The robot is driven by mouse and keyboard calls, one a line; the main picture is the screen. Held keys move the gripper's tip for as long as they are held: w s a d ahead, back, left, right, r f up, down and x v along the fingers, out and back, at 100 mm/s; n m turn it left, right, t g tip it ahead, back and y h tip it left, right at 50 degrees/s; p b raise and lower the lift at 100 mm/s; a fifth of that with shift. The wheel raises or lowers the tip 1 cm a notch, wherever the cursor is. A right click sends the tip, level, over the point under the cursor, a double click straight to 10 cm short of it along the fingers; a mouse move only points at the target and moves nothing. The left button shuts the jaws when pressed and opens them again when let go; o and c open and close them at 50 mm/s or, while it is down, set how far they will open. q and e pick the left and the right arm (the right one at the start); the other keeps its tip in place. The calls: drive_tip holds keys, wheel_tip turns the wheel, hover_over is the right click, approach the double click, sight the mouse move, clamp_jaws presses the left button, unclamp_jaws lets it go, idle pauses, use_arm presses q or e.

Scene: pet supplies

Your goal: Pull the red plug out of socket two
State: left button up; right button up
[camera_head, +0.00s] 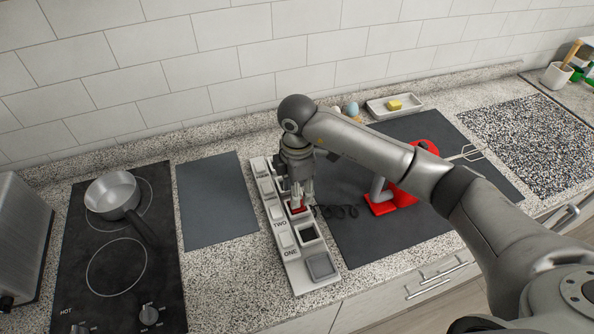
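A pale power strip (290,268) lies slantwise on the counter, with the labels ONE and TWO readable on its near half. The red plug (297,209) sits at the socket beside the label TWO, mostly hidden under my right gripper. My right gripper (302,198) points down over the strip, its fingertips at the red plug. Whether the fingers are closed on the plug cannot be told. My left gripper is out of view.
A black coiled cord (338,211) runs from near the plug towards a red appliance (381,204) on a dark mat (360,245). A hob (75,250) with a pan (112,194) stands left. A dark board (215,200) lies between hob and strip. A tray (376,108) stands behind.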

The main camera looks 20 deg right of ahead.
wheel_tip(320, 180, down, 4)
drive_tip(key=shift+r+p, duration=0.1)
drive_tip(key=shift+p, duration=0.3)
drive_tip(key=shift+w, duration=0.1)
drive_tip(key=shift+c, duration=0.3)
drive_tip(key=c, duration=0.5)
clamp_jaws()
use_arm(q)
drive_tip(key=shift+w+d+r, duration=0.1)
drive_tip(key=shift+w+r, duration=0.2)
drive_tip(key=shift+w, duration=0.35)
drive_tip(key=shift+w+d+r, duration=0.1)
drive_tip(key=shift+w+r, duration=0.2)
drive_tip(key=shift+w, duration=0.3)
use_arm(e)
drive_tip(key=shift+r+p, duration=0.7)
drive_tip(key=shift+r, duration=0.1)
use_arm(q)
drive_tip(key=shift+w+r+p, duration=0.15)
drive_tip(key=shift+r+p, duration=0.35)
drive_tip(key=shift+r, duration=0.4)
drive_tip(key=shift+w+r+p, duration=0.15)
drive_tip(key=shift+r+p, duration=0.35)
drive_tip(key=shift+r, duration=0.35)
use_arm(e)
drive_tip(key=shift+r, duration=1.45)
